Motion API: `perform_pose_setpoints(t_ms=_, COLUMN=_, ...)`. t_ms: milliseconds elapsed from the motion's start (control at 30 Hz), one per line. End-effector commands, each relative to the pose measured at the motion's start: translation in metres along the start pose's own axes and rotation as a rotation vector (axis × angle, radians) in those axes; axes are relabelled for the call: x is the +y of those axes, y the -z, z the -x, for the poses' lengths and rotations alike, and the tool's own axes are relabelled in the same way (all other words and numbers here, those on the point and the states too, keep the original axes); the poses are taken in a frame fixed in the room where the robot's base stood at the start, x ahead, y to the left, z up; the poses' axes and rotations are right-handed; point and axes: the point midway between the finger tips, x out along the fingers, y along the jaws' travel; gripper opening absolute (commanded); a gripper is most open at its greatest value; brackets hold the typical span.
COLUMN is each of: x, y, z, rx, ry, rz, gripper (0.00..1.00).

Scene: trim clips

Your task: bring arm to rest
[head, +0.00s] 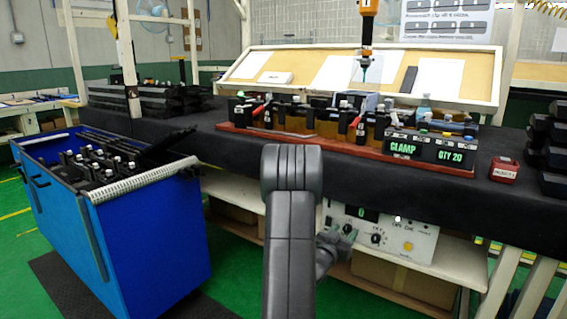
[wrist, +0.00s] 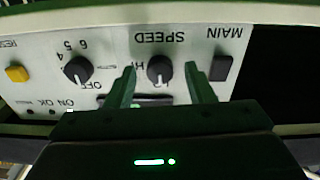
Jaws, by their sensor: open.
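My arm (head: 290,220) rises in the lower middle of the head view and bends over in front of the bench's dark front edge. My gripper (wrist: 160,70) is open and empty in the wrist view, its two green-tinted fingers apart. Between and beyond the fingers is a control panel (wrist: 115,50), seen upside down, with a SPEED knob (wrist: 160,69). I cannot tell whether the fingers touch the panel. In the head view the panel (head: 378,232) sits under the bench, and part of my gripper shows beside it, partly hidden by my arm.
A blue cart (head: 150,235) with dark parts stands at the left. On the bench (head: 225,150) are a red-brown tray (head: 300,142) of clips and tools, a CLAMP QTY 20 display (head: 430,150) and a small red box (head: 504,170). An orange tool (head: 367,25) hangs above. Green floor lies between cart and bench.

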Motion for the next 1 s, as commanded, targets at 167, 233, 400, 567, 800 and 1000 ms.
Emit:
perform_pose_setpoints(t_ms=167, x=-0.0003, y=-0.0005, z=0.0000, rx=-0.003, ry=-0.004, rz=-0.151, gripper=0.48)
perform_pose_setpoints(t_ms=233, x=-0.0004, y=-0.0003, z=0.0000, rx=-0.004, ry=-0.005, rz=-0.211, gripper=0.48)
perform_pose_setpoints(t_ms=400, x=-0.0005, y=0.0003, z=0.0000, rx=-0.008, ry=-0.008, rz=-0.356, gripper=0.48)
perform_pose_setpoints(t_ms=567, x=-0.0005, y=0.0004, z=0.0000, rx=-0.012, ry=-0.012, rz=-0.492, gripper=0.48)
perform_pose_setpoints(t_ms=800, x=-0.0005, y=0.0008, z=0.0001, rx=-0.016, ry=-0.017, rz=-0.684, gripper=0.48)
perform_pose_setpoints(t_ms=1000, x=-0.0005, y=0.0010, z=0.0003, rx=-0.019, ry=-0.019, rz=-0.794, gripper=0.48)
